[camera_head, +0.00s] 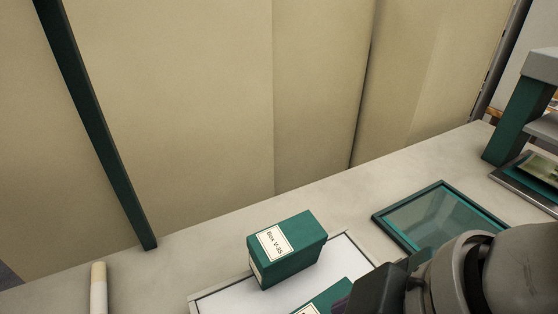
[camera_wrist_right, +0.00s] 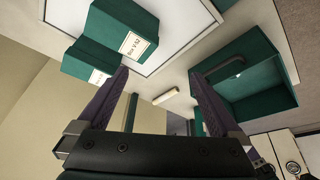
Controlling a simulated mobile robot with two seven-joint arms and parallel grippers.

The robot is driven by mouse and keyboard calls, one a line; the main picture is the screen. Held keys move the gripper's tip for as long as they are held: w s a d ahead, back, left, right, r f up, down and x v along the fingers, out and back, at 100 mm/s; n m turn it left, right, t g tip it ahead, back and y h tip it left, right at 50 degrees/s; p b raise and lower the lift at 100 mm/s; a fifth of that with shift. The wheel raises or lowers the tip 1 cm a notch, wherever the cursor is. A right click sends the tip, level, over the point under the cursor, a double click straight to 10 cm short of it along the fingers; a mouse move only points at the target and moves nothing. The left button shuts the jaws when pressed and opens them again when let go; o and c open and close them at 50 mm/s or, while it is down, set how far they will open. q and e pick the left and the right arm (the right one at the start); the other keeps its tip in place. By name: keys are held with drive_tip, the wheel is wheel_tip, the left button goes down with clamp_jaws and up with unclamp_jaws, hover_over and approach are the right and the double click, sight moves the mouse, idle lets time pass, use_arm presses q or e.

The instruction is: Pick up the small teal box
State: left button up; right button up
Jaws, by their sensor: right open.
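A teal box (camera_head: 296,261) with a white label reading "Box V-35" stands on a white, grey-rimmed tray (camera_head: 212,300) in the head view. A second teal box (camera_head: 325,297) is partly seen at the bottom edge, beside my right gripper (camera_head: 345,292). In the right wrist view, two labelled teal boxes (camera_wrist_right: 122,22) (camera_wrist_right: 88,62) sit close together at upper left. My right gripper (camera_wrist_right: 158,76) is open with nothing between its purple fingers; the left finger overlaps the nearer box in the picture. Contact cannot be told. My left gripper is out of view.
A teal-framed glass panel (camera_head: 440,218) lies right of the tray. An open teal container (camera_wrist_right: 250,88) shows right of my fingers in the wrist view.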

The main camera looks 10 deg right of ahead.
sight(336, 299)
drive_tip(key=w+f+n, duration=0.1)
drive_tip(key=n, duration=0.1)
drive_tip(key=w+a+f+n+g+b, duration=0.1)
drive_tip(key=n, duration=0.1)
drive_tip(key=w+n+b, duration=0.1)
drive_tip(key=n, duration=0.2)
drive_tip(key=shift+w+a+f+g+h, duration=0.25)
drive_tip(key=shift+a+f+g+h, duration=0.05)
drive_tip(key=shift+a+f+h, duration=0.1)
drive_tip(key=w+d+n+h+b, duration=0.1)
drive_tip(key=d+n, duration=0.1)
drive_tip(key=w+d+f+n+g+h+b, duration=0.1)
drive_tip(key=w+d+n, duration=0.1)
drive_tip(key=shift+f+n+h, duration=0.15)
drive_tip(key=shift+n+h, duration=0.15)
drive_tip(key=shift+d+f, duration=0.25)
drive_tip(key=shift+f, duration=0.05)
wheel_tip(336, 299, down, 4)
drive_tip(key=shift+r+b, duration=0.2)
drive_tip(key=shift+b, duration=0.15)
drive_tip(key=f, duration=0.3)
drive_tip(key=f+b, duration=0.1)
drive_tip(key=f, duration=0.1)
drive_tip(key=shift+w+a+f, duration=0.15)
drive_tip(key=shift+w+f, duration=0.15)
drive_tip(key=shift+f, duration=0.05)
drive_tip(key=shift+c, duration=0.2)
drive_tip(key=c, duration=1.5)
drive_tip(key=shift+r, duration=0.1)
clamp_jaws()
